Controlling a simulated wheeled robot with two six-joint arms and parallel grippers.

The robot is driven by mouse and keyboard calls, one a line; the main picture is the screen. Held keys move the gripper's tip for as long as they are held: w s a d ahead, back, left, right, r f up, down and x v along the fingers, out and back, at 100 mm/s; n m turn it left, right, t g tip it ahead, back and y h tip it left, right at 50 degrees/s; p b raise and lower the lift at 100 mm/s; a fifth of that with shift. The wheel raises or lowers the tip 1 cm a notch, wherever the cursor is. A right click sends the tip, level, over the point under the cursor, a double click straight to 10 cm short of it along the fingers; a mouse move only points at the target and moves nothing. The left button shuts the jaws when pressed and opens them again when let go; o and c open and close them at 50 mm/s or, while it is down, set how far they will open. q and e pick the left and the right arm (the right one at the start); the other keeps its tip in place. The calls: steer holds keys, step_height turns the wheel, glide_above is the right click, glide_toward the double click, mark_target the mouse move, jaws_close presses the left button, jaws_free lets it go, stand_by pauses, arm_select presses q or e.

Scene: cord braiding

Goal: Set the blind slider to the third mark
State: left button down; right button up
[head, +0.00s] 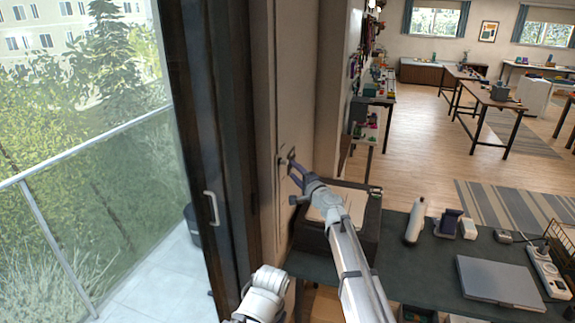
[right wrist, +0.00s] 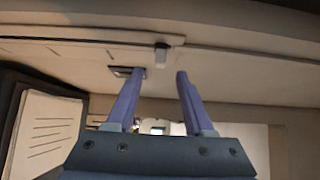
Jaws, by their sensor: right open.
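The blind slider appears to be the small pale knob (right wrist: 161,56) on a narrow strip along the wall in the right wrist view. Short dark marks show along the strip to its left, too faint to number. My right gripper (head: 294,173) is at the wall beside the window frame in the head view. In the right wrist view its purple fingers (right wrist: 160,75) are apart and empty. The knob shows just beyond the tips, between them; I cannot tell whether they touch it. A small dark plate (right wrist: 122,72) is partly behind the left finger. My left gripper is out of view.
A dark window frame (head: 214,120) with a pale handle (head: 211,207) stands left of the wall. A black box-like device (head: 370,226) sits below my right gripper on the dark table (head: 400,262). A white bottle (head: 416,222) and laptop (head: 498,282) are further right.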

mark_target(287, 164)
steer(key=x, duration=0.6)
steer(key=shift+w+a, duration=0.1)
jaws_close()
stand_by(1.2)
